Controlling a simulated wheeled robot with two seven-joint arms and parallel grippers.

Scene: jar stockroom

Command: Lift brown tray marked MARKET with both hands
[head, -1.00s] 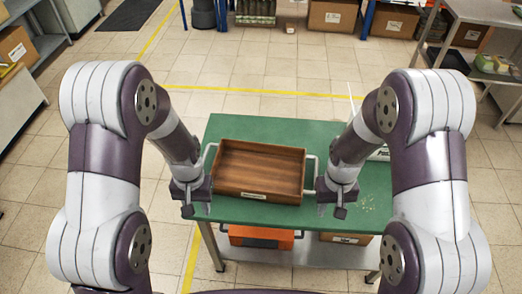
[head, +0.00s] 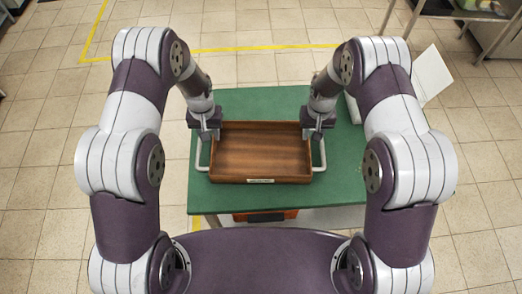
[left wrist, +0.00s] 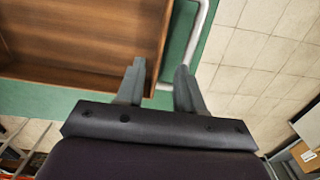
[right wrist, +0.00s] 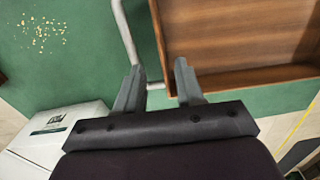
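The brown wooden tray (head: 262,180) sits on a green-topped table, empty, with a small white label on its near side too small to read. A pale bar handle (head: 201,158) is on its left side and another (head: 320,158) on its right. My left gripper (head: 206,135) is at the far end of the left handle; in the left wrist view its open fingers (left wrist: 160,80) are near the tray corner and the handle's bend. My right gripper (head: 317,133) is at the far end of the right handle; its open fingers (right wrist: 157,78) are by the handle's bend.
An orange crate (head: 262,215) is under the table. Tiled floor surrounds it.

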